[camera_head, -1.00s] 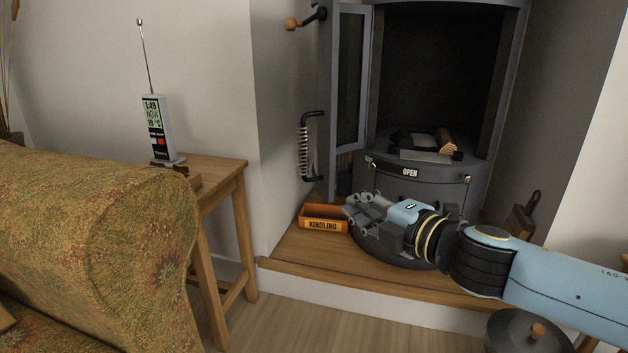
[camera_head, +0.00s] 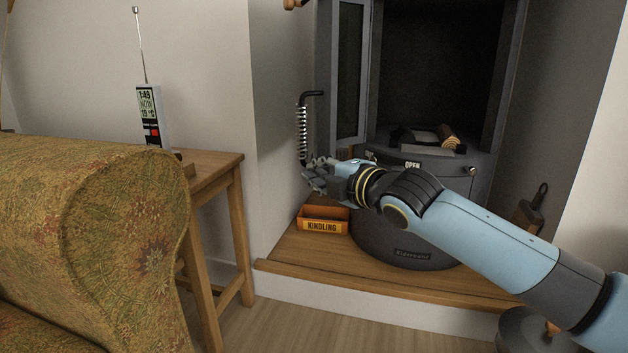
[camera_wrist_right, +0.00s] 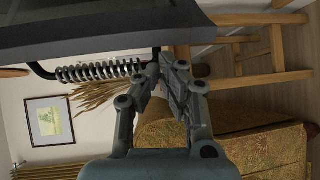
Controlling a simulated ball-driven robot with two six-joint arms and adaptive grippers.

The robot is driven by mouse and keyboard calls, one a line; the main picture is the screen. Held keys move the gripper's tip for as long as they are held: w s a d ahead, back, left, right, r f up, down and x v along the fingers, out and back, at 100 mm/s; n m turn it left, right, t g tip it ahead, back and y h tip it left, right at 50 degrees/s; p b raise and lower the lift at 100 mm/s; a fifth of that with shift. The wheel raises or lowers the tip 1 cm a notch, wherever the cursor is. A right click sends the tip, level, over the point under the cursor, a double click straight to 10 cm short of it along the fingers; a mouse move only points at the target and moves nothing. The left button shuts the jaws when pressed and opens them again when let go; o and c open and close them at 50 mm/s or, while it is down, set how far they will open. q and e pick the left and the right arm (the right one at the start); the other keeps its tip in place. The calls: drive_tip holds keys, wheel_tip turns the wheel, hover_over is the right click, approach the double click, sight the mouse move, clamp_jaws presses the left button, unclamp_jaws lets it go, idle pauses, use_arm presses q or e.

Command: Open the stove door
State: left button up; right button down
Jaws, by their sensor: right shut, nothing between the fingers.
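The dark grey stove (camera_head: 425,215) stands in the alcove. Its door (camera_head: 350,75) is swung out to the left and the dark firebox is exposed. A coiled black handle (camera_head: 302,130) is on the door's outer side; in the wrist view the spring handle (camera_wrist_right: 100,71) lies just left of the fingers. My right gripper (camera_head: 306,176) is at the handle's lower end, shut with nothing between the fingers; its fingers also show in the wrist view (camera_wrist_right: 164,75). I cannot tell whether they touch the handle. My left gripper is not in view.
An orange kindling box (camera_head: 324,219) sits on the wooden hearth (camera_head: 290,252) below my right gripper. A small table (camera_head: 215,172) with a radio clock (camera_head: 150,115) and a patterned armchair (camera_head: 90,220) stand at left. Logs (camera_head: 430,138) lie in the stove.

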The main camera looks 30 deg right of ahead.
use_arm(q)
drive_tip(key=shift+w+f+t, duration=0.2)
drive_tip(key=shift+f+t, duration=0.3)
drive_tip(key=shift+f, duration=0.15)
use_arm(e)
drive_tip(key=shift+w, duration=0.5)
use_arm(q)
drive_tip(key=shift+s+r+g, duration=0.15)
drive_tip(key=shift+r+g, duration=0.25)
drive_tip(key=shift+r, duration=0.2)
use_arm(e)
drive_tip(key=w+a+m+h, duration=0.1)
drive_tip(key=w+a, duration=0.3)
drive_tip(key=w, duration=0.5)
drive_tip(key=shift+a+h, duration=0.4)
drive_tip(key=shift+h, duration=0.1)
